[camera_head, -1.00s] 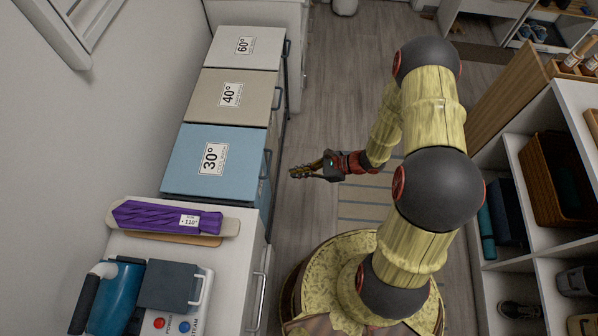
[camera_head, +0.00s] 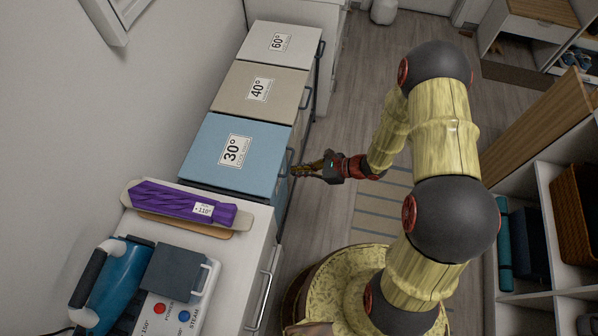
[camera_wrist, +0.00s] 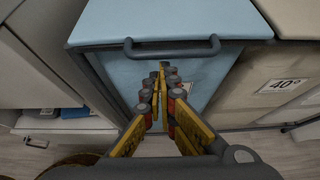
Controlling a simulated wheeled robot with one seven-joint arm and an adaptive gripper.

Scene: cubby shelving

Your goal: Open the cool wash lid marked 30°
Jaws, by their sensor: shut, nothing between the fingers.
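The cool wash lid (camera_head: 232,150) is light blue with a 30° label and lies flat and closed on its hamper. It also fills the top of the wrist view (camera_wrist: 165,20). Its dark bar handle (camera_head: 286,169) is on the front edge, and crosses the lid in the wrist view (camera_wrist: 172,51). My gripper (camera_head: 297,170) is shut and empty at the front of the blue hamper, close to the handle. In the wrist view its fingertips (camera_wrist: 162,68) appear just below the bar. I cannot tell whether they touch it.
The beige 40° lid (camera_head: 262,92) and the white 60° lid (camera_head: 281,44) are closed behind it. A counter with a purple-covered board (camera_head: 180,203) and a blue iron (camera_head: 110,285) stands nearer. Open shelving (camera_head: 540,200) is at the right. Floor between is free.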

